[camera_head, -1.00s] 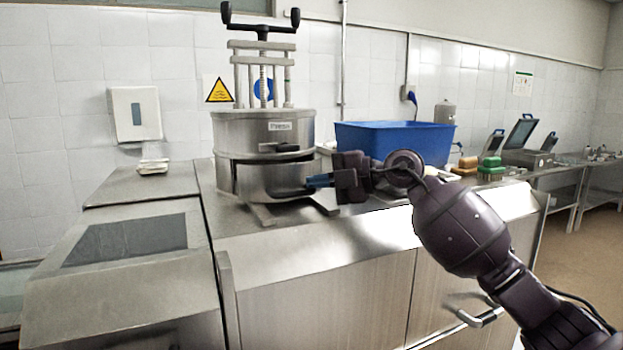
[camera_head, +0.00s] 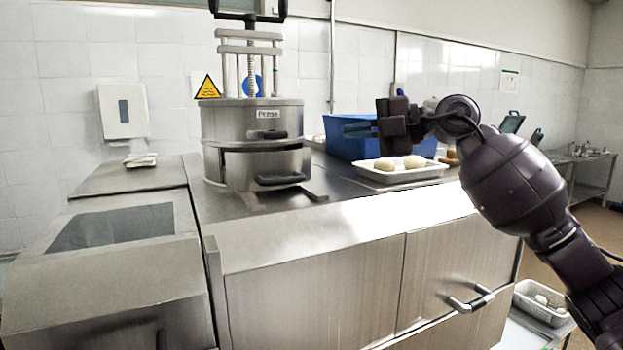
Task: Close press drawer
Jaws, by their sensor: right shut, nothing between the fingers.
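The steel press (camera_head: 225,122) stands on the counter, a round drum with a screw and dark crossbar handle above. Its drawer (camera_head: 245,168) is the lower front part, with a dark handle (camera_head: 282,179). My left gripper is out of view.
The blue bin (camera_head: 345,145) stands behind my right gripper. A white tray (camera_head: 400,178) with pale round pieces lies below it on the counter (camera_head: 330,205). The counter's front is clear. A cupboard handle (camera_head: 470,302) sticks out below.

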